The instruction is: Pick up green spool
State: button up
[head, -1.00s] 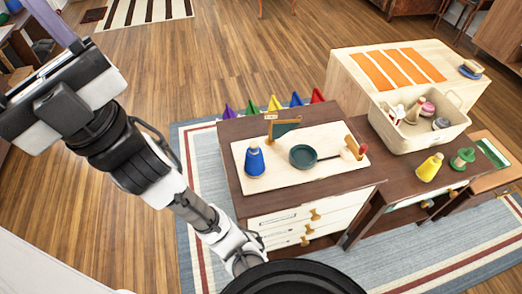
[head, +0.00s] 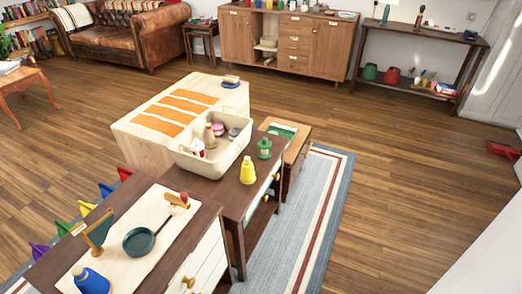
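The green spool (head: 264,148) stands upright on the dark brown bench top, near its right end. A yellow cone-shaped spool (head: 248,171) stands just in front of it, a little to the left, with a small gap between them. A blue spool (head: 91,281) stands on a pale board at the lower left, partly cut off by the frame edge. My gripper and arm are not in view.
A cream bin (head: 184,156) holding several items sits left of the green spool. A dark green pan (head: 140,241) lies on the pale board. A wooden block with orange strips (head: 150,126) stands behind.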

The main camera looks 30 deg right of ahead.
aim_at(264, 145)
jog(key=i+l+z, duration=0.6)
jog(key=i+z, duration=0.15)
jog(key=i+l+z, duration=0.1)
jog(key=i+z, duration=0.25)
jog(key=i, duration=0.15)
